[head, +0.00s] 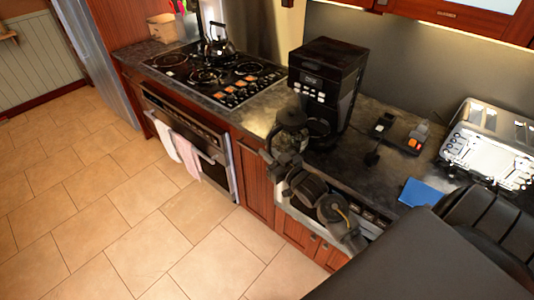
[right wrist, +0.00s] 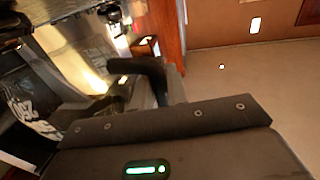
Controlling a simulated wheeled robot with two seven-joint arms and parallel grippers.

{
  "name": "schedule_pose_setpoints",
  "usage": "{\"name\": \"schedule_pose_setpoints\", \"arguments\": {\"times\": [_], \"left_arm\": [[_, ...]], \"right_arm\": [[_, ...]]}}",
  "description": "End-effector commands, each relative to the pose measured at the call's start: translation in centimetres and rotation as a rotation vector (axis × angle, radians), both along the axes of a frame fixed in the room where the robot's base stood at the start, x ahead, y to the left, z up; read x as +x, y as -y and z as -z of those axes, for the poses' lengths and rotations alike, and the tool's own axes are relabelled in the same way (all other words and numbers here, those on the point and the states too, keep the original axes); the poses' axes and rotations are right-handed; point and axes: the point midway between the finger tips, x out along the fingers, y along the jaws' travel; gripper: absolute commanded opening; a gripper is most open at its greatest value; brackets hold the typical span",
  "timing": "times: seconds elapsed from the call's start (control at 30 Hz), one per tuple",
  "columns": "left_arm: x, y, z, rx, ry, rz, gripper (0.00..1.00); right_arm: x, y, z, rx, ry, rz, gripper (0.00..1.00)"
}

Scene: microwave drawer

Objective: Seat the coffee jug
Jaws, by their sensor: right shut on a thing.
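The coffee jug (head: 291,133), glass with a black lid, is at the front left of the black coffee machine (head: 328,78), near the counter's front edge. It looks roughly upright and outside the machine's bay. My right gripper (head: 274,158) is shut on the jug, on the side facing me; the arm partly hides the grip. In the right wrist view a black curved handle (right wrist: 150,72) stands just beyond the gripper body, and its fingertips are not clear. I cannot tell whether the jug touches the counter. My left gripper is not in view.
A stove (head: 213,75) with a kettle (head: 217,46) is left of the machine. A black device (head: 383,124), a blue item (head: 420,192) and a steel toaster (head: 488,145) are to the right. Towels (head: 187,157) hang on the oven. The floor at left is clear.

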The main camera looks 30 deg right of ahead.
Motion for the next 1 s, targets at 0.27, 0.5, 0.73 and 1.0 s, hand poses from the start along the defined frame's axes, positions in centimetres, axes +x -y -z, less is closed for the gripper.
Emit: {"name": "schedule_pose_setpoints", "arguments": {"times": [0.27, 0.5, 0.73, 1.0], "left_arm": [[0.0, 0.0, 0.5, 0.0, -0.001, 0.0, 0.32], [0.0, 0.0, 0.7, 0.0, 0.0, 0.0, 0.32], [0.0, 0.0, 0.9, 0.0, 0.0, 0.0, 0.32], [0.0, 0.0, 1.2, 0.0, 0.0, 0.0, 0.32]], "right_arm": [[0.7, 2.3, 0.6, -0.002, 0.002, 0.001, 0.0], [1.3, 4.1, 0.7, -0.003, 0.002, 0.0, 0.0], [1.8, 6.0, 0.7, -0.003, 0.003, 0.002, 0.0], [2.5, 8.1, 0.7, -0.002, 0.003, 0.0, 0.0]]}}
